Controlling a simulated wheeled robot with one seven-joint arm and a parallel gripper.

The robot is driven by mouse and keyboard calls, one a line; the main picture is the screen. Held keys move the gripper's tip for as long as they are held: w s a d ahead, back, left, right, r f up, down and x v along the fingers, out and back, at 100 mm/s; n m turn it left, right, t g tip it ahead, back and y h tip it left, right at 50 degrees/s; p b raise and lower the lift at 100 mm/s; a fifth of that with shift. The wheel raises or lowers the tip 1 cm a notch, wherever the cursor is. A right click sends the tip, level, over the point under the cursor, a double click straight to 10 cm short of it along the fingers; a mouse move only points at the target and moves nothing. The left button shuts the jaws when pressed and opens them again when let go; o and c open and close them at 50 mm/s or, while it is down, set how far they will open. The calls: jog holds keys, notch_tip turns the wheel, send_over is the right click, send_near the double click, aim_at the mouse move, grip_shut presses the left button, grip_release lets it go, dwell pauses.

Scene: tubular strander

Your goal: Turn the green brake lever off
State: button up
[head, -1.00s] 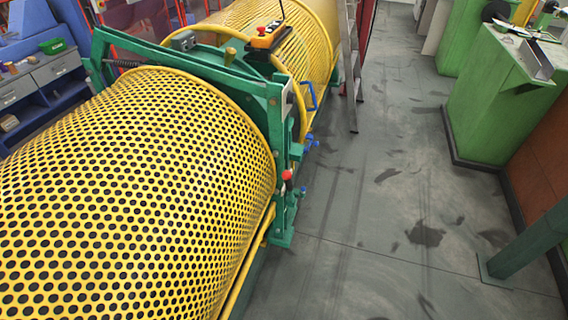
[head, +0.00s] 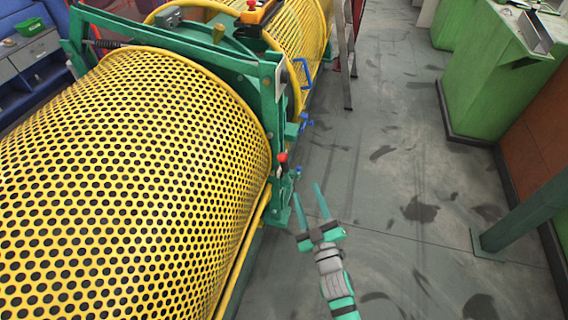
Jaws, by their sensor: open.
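The green frame (head: 268,95) of the strander stands between two yellow perforated guards. A red knob (head: 283,157) sticks out low on the frame's right side, with a small blue-tipped part (head: 298,171) beside it. I cannot tell for sure which part is the green brake lever; it may be the one with the red knob. My gripper (head: 307,189) is open and empty, its two thin teal fingers pointing up the picture. It is over the floor, just right of the frame's foot, and appears apart from it.
The near yellow guard (head: 130,180) fills the left. A blue handle (head: 301,72) juts from the frame further back. A ladder (head: 344,60) stands behind. A green cabinet (head: 485,85) and a green post (head: 520,215) are at the right. The floor between is clear.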

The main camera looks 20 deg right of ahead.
jog(key=w+d+r+m+h, duration=0.1)
jog(key=w+d+m+h, duration=0.2)
jog(key=w, duration=0.6)
jog(key=m+g+h, duration=0.3)
jog(key=m, duration=0.4)
send_near(283, 166)
jog(key=shift+w+d, duration=0.2)
jog(key=shift+w, duration=0.35)
jog(key=shift+w, duration=0.1)
jog(key=shift+x, duration=5.2)
jog(key=shift+d+f, duration=0.1)
